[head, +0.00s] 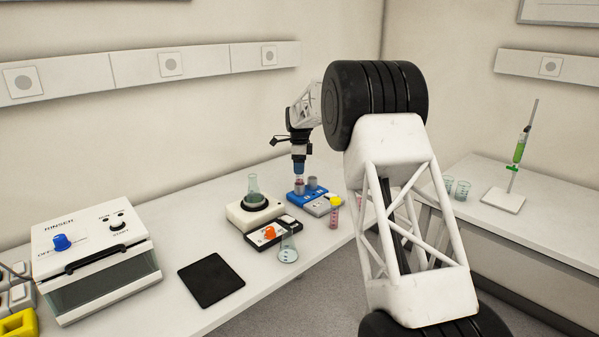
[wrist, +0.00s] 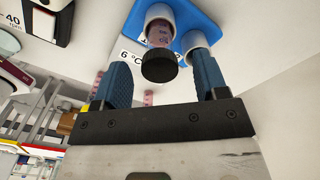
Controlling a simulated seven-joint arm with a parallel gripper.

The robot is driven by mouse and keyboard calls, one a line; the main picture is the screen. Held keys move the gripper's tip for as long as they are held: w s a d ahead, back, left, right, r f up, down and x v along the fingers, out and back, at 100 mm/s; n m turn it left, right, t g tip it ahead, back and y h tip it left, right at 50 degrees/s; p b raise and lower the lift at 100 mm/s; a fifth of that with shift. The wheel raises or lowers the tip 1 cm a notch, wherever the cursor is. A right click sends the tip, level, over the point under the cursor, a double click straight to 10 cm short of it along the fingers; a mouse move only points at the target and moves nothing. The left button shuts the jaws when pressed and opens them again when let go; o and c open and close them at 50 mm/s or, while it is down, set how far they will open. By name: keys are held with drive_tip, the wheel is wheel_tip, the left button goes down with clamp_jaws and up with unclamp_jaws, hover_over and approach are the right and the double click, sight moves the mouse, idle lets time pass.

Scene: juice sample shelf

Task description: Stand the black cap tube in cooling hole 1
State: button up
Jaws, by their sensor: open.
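The black cap tube (wrist: 159,66) has pink contents and sits in the left grey collar (wrist: 160,13) of the blue cooling block (wrist: 187,17), its cap end toward my gripper. The other collar (wrist: 196,46) looks empty; the hole numbers are mostly hidden. My gripper (wrist: 162,73) is open, with one blue finger on each side of the cap and visible gaps between. In the head view my gripper (head: 299,167) points down just above the cooling block (head: 297,194), and the pink tube (head: 299,184) shows below its fingers.
A yellow-capped pink tube (head: 334,212) stands right of the block. A black mat (head: 210,279) and the rinser (head: 95,262) are further left.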

drive_tip(key=shift+r, duration=2.3)
drive_tip(key=shift+r, duration=0.1)
drive_tip(key=shift+s+d+r, duration=0.2)
drive_tip(key=shift+s, duration=0.05)
drive_tip(key=s+d+r+n, duration=0.3)
drive_tip(key=s+d+r, duration=0.2)
drive_tip(key=s, duration=0.7)
drive_tip(key=s+d+r+n+t, duration=0.1)
drive_tip(key=s+d+r+n, duration=0.4)
drive_tip(key=s, duration=0.6)
drive_tip(key=s+d+r+n, duration=0.1)
drive_tip(key=s+d+r, duration=0.4)
drive_tip(key=s, duration=0.7)
drive_tip(key=s+d+f+n, duration=0.3)
drive_tip(key=s+f, duration=0.1)
drive_tip(key=s, duration=0.8)
drive_tip(key=s+d+f+n+t, duration=0.1)
drive_tip(key=s+d+f+n, duration=0.1)
drive_tip(key=s, duration=1.1)
drive_tip(key=s+d+f+n, duration=0.3)
drive_tip(key=s+f, duration=0.3)
drive_tip(key=s, duration=0.7)
drive_tip(key=shift+d+n+t, duration=0.3)
drive_tip(key=shift+d+n, duration=0.05)
drive_tip(key=shift+n, duration=0.05)
